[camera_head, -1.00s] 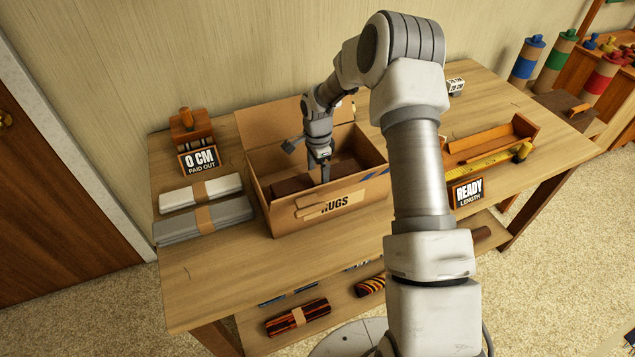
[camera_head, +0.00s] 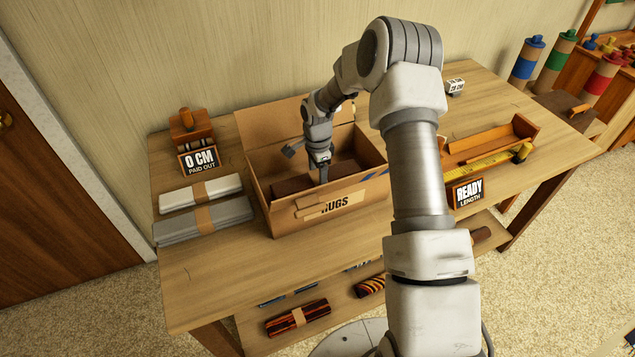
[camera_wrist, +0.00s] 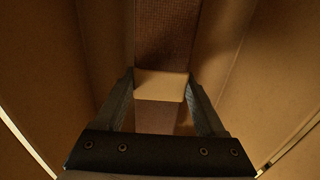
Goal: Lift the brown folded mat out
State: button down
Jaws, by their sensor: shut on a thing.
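The brown folded mat (camera_head: 291,186) lies inside the open cardboard box labelled "RUGS" (camera_head: 283,222). In the wrist view the mat (camera_wrist: 167,35) is a narrow textured brown strip with a tan band (camera_wrist: 161,85) across it. My gripper (camera_head: 323,178) reaches down into the box from above. In the wrist view my gripper (camera_wrist: 161,84) has one finger on each side of the mat at the band and is shut on it. The front wall of the box hides the mat's lower part in the head view.
A wooden tray (camera_head: 490,142), yellow tape (camera_head: 487,158) and "READY" sign (camera_head: 467,192) are at right. The table front is clear.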

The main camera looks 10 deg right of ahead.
notch_tip(320, 180, up, 10)
jog(key=shift+r+p, duration=0.1)
jog(key=shift+p, duration=0.2)
dwell(0.3)
notch_tip(320, 180, up, 4)
jog(key=p, duration=0.3)
send_over(317, 176)
jog(key=shift+s, duration=0.15)
dwell(0.4)
